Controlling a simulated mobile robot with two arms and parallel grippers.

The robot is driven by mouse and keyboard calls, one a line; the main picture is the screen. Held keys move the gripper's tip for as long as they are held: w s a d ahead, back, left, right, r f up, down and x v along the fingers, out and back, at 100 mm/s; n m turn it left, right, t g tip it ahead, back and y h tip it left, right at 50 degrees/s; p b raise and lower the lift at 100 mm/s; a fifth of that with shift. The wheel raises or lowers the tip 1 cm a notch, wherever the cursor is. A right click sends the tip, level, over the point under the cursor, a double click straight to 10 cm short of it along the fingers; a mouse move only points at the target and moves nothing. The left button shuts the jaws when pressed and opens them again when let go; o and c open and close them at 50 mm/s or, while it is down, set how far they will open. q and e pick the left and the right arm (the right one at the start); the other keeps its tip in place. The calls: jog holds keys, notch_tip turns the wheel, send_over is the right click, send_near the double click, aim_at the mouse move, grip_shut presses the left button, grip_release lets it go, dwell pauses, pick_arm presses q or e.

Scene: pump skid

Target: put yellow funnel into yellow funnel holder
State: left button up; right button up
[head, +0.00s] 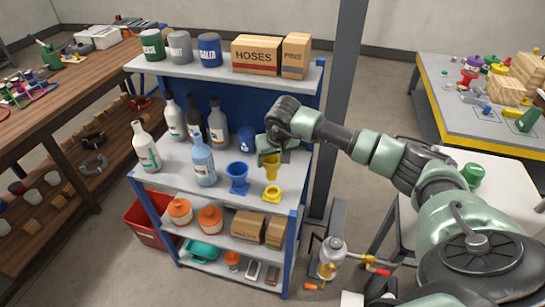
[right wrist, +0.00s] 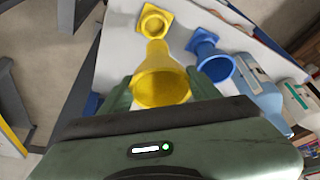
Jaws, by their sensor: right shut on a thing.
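The yellow funnel (head: 271,163) is held in my right gripper (head: 272,152) above the shelf, with its spout pointing down. The right wrist view shows the yellow funnel (right wrist: 161,80) between the two green fingers of my right gripper (right wrist: 160,92), which is shut on it. The yellow funnel holder (head: 272,193) is a square base with a round ring on the middle shelf, just below the funnel. In the right wrist view the holder (right wrist: 155,22) lies beyond the funnel's spout, apart from or partly behind it. My left gripper is out of view.
A blue funnel (head: 238,175) stands in a blue base left of the yellow holder. Several bottles (head: 203,160) stand farther left on the same shelf. Cardboard boxes (head: 257,54) and cans sit on the top shelf (head: 223,77). A blue post (head: 291,232) stands at the shelf's front right corner.

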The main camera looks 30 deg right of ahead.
aim_at(273, 176)
jog(key=shift+f, duration=0.45)
jog(key=shift+f+b, duration=0.3)
jog(key=shift+b, duration=0.1)
notch_tip(273, 176, down, 3)
jog(key=shift+f+b, duration=0.2)
jog(key=shift+b, duration=0.7)
jog(key=shift+r, duration=0.1)
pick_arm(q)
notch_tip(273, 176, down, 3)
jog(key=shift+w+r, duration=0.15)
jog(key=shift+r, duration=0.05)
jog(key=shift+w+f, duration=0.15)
pick_arm(e)
jog(key=shift+s, duration=0.2)
pick_arm(q)
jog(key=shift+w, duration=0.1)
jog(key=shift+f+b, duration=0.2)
jog(key=shift+b, duration=0.1)
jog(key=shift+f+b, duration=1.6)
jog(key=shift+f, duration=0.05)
pick_arm(e)
jog(key=shift+f, duration=1.75)
